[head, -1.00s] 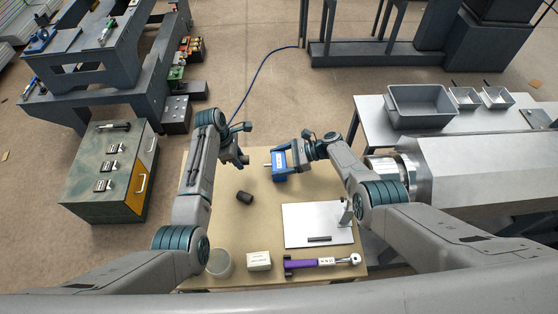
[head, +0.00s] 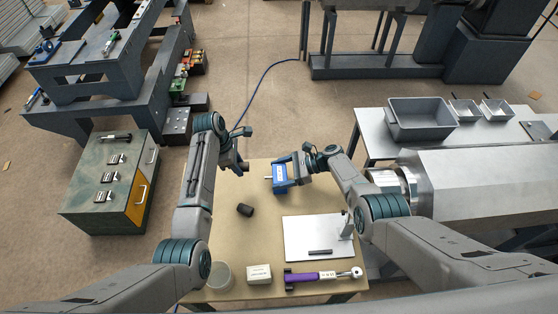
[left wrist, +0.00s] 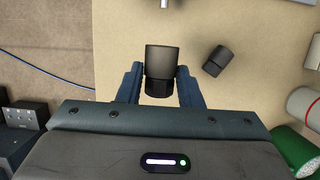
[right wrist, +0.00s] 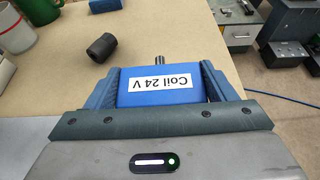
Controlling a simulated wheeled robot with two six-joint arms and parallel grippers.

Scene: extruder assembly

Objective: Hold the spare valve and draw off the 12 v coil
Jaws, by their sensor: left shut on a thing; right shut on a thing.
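My right gripper (right wrist: 158,85) is shut on a blue block labelled "Coil 24 V" (right wrist: 160,88), with a metal stem (right wrist: 159,62) jutting out beyond it. In the head view the block (head: 279,178) is held over the far part of the table, its stem pointing left towards my left gripper. My left gripper (left wrist: 160,82) is shut on a short black cylinder (left wrist: 160,60). The stem's tip (left wrist: 165,4) shows ahead of this cylinder, apart from it. No label reading 12 V is legible.
A loose black cylinder (head: 245,210) lies on the table. Nearer me are a grey-white cup (head: 219,276), a small white box (head: 259,274), a purple-handled tool (head: 320,276) and a white plate (head: 318,238) with a dark bar. A green container (left wrist: 295,150) shows in the left wrist view.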

